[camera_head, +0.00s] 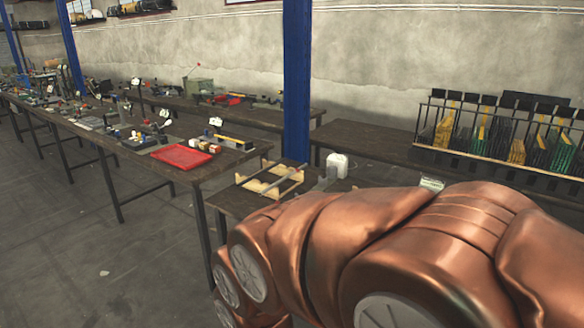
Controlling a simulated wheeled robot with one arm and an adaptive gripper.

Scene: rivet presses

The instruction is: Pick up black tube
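A dark grey, rod-like piece (284,181) lies across a light wooden holder (252,184) on the near table, in the middle of the head view. It may be the black tube, but it is too small to tell for sure. My copper-coloured arm fills the lower right and covers part of this table. My gripper is not in view.
A white canister (337,165) stands just right of the holder, near a blue post (297,90). A red tray (180,156) sits on the long cluttered bench at left. A rack of files (500,135) stands at right. The floor at left is clear.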

